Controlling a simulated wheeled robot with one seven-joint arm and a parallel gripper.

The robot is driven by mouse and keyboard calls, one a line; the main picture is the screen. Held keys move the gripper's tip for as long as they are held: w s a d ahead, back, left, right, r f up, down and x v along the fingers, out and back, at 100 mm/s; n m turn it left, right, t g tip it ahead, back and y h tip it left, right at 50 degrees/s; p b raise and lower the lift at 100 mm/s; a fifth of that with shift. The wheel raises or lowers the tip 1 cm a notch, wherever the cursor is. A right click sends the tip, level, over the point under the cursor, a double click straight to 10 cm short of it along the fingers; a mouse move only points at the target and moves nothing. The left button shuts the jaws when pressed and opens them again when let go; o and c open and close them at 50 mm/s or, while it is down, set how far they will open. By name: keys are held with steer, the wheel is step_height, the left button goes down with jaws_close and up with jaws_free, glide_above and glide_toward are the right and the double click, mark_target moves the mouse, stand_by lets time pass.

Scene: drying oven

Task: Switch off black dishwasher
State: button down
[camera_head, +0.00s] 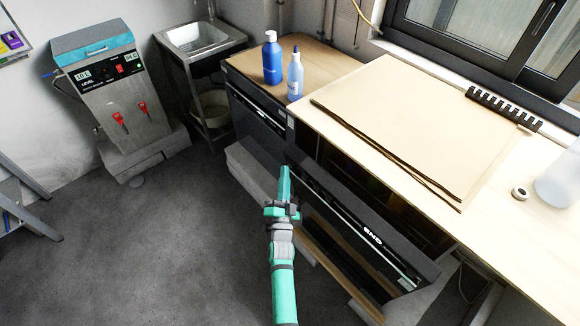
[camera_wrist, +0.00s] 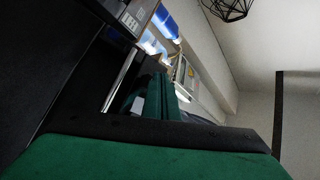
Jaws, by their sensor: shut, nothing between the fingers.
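The black appliance (camera_head: 258,118) under the left counter, below two blue bottles, looks like the dishwasher. It has a dark front, a light strip along its upper part and a small panel at its right corner. In the wrist view its dark front (camera_wrist: 95,62) fills the left, with a light panel (camera_wrist: 133,18) near the top; the panel's markings are too small to read. My gripper (camera_head: 285,170) is shut and empty, pointing up the picture in front of the units, apparently short of the panel. Its green fingers (camera_wrist: 164,97) also show in the wrist view.
A second black appliance (camera_head: 365,232) with a tilted-open, lettered front stands right of my gripper. A blue bottle (camera_head: 271,58) and a paler bottle (camera_head: 295,76) stand on the counter. Brown sheets (camera_head: 405,115) lie at right. Grey floor (camera_head: 150,250) at left is clear.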

steer(key=shift+d, duration=0.1)
stand_by(0.6)
steer(key=shift+w+d+r, duration=0.1)
steer(key=shift+w+d, duration=0.15)
steer(key=shift+a, duration=0.1)
steer(key=shift+s+a, duration=0.25)
steer(key=shift+a, duration=0.1)
stand_by(0.4)
steer(key=s+a, duration=0.1)
steer(key=s+a+f, duration=0.1)
steer(key=a, duration=0.1)
steer(key=s+a, duration=0.1)
steer(key=shift+s+a+f, duration=0.15)
steer(key=shift+s+a, duration=0.1)
steer(key=shift+a, duration=0.05)
stand_by(0.6)
